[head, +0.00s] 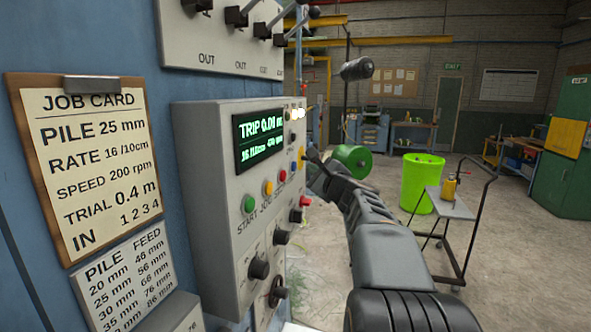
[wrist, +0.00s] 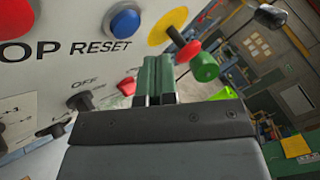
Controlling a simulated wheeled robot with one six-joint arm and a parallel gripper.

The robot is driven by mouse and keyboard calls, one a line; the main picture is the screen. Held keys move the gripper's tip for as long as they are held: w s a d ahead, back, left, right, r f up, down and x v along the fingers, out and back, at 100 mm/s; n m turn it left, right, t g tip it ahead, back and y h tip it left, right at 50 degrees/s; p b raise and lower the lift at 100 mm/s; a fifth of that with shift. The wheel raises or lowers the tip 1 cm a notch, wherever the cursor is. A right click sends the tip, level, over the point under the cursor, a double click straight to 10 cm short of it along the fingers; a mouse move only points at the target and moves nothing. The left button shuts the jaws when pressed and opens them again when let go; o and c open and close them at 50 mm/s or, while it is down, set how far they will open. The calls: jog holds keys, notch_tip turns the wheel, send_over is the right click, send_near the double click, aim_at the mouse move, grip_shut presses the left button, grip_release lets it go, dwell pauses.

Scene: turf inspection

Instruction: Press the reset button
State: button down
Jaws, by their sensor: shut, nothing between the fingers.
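The blue reset button (wrist: 124,22) sits on the pale control panel (wrist: 60,75), with the word RESET printed below it in the wrist view. In the head view the button (head: 293,167) is small, near the panel's right end. My gripper (wrist: 157,62) is shut and empty, its green fingers side by side. In the wrist view its tips appear below and right of the blue button, apart from it in the picture; the depth gap is hard to tell. In the head view my gripper (head: 311,160) is beside the panel's right end.
A red mushroom knob (wrist: 188,50) on a yellow plate (wrist: 170,28) is just right of the reset button. A red stop button (wrist: 15,15) is to its left. Dark selector knobs (wrist: 84,101) stick out below. A bright green bin (head: 423,185) and trolley (head: 450,205) stand farther right.

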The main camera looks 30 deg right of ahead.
jog(key=shift+w+a, duration=0.5)
dwell(1.9)
jog(key=shift+w+a+b, duration=0.3)
jog(key=shift+b, duration=0.2)
jog(key=shift+w+a, duration=0.35)
jog(key=shift+w, duration=0.05)
dwell(0.8)
jog(key=shift+s+d, duration=0.15)
dwell(0.3)
jog(key=shift+s+d+b, duration=0.35)
jog(key=shift+s+d, duration=0.1)
jog(key=shift+s, duration=0.05)
jog(key=shift+s, duration=0.1)
jog(key=shift+s+d, duration=1.7)
jog(key=shift+s, duration=0.1)
jog(key=shift+a, duration=0.1)
